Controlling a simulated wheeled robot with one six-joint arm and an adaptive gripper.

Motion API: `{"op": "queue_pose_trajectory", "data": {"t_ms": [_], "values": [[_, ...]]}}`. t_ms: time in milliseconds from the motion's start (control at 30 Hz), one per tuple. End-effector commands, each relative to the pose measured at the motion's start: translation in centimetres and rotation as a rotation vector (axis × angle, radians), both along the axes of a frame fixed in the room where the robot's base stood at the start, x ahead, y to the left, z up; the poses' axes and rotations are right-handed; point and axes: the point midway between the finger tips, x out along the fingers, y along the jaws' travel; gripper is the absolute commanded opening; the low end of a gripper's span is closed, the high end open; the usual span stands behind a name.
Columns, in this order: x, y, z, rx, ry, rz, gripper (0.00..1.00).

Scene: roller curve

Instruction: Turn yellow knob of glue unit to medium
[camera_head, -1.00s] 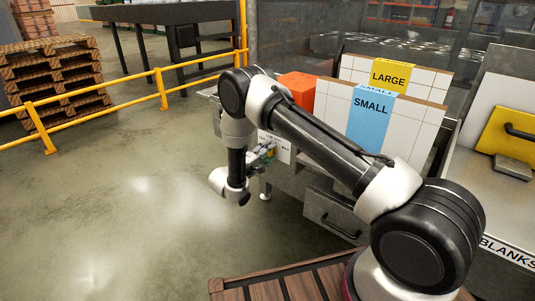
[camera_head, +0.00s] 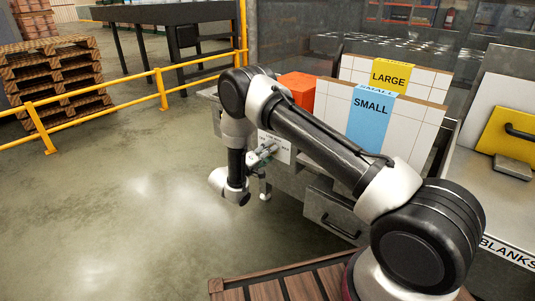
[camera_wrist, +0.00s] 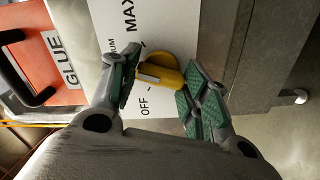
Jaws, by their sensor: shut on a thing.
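The yellow knob (camera_wrist: 158,68) sits on a white label plate (camera_wrist: 178,25) in the wrist view. The plate reads MAX and OFF, with a partly hidden word ending in "UM" between them. The knob's raised bar lies between my finger pads; its exact setting is hard to read. My gripper (camera_wrist: 161,63) is shut on the knob, one finger on each side. In the head view my gripper (camera_head: 264,155) is at the plate on the front of the grey unit, and the knob is hidden there.
An orange box (camera_head: 298,88), lettered GLUE in the wrist view (camera_wrist: 62,62), is on the unit. SMALL (camera_head: 372,105) and LARGE (camera_head: 388,75) panels stand to the right. An open-looking drawer (camera_head: 335,215) is below. The floor at left is clear up to a yellow rail (camera_head: 105,92).

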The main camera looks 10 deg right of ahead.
Motion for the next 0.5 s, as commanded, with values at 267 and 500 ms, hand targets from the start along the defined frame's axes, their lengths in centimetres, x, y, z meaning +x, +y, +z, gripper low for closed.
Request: {"op": "queue_pose_trajectory", "data": {"t_ms": [267, 500], "values": [[-0.09, -0.02, -0.15, -0.001, 0.005, 0.000, 0.68], [-0.06, 0.01, -0.08, -0.001, 0.003, 0.000, 0.68]]}}
